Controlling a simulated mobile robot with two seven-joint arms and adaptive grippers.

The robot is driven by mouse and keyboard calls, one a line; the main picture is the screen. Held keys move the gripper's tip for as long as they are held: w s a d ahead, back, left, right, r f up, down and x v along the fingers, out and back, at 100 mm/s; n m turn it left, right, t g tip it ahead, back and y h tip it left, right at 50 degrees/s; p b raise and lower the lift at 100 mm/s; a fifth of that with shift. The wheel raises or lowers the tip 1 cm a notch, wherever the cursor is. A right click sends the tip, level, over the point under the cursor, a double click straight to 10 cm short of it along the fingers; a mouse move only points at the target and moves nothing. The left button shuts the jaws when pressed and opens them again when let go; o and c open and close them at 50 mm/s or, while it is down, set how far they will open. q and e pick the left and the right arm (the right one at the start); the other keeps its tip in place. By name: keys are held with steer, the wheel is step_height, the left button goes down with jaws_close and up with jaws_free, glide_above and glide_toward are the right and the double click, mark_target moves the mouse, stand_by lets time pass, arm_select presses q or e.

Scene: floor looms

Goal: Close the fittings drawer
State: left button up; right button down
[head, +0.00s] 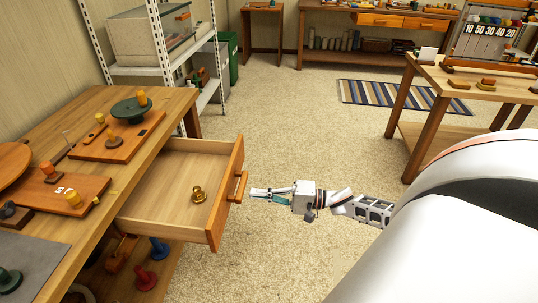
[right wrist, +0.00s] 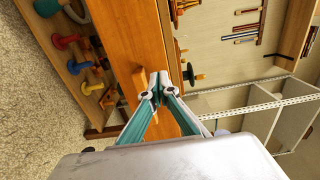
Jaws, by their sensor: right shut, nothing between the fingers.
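The fittings drawer (head: 168,192) stands pulled out of the wooden workbench (head: 60,130) at the left in the head view. A small brass fitting (head: 198,194) lies in it, and the rest of its floor is bare. The drawer's wooden handle (head: 240,187) is on its front panel (head: 228,200). My right gripper (head: 252,193) is shut and empty, with its fingertips right at the handle. In the right wrist view the shut fingertips (right wrist: 156,84) are close against the drawer front (right wrist: 140,45); I cannot tell whether they touch. My left gripper is not in view.
Wooden boards with knobs (head: 118,137) lie on the workbench top. Coloured spools (head: 146,278) stand on its lower shelf. A metal shelf rack (head: 165,70) is behind, and another table (head: 470,85) is at the right.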

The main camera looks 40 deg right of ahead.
mark_target(226, 190)
steer(key=x, duration=0.6)
steer(key=shift+w+a+b, duration=0.2)
steer(key=shift+w+b, duration=0.05)
steer(key=shift+b, duration=0.1)
steer(key=shift+w+a, duration=0.15)
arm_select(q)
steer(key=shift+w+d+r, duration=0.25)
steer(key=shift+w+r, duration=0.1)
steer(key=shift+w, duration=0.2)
arm_select(e)
steer(key=shift+w, duration=0.1)
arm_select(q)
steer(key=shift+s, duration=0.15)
arm_select(e)
steer(key=shift+w+a, duration=0.1)
steer(key=shift+a, duration=0.05)
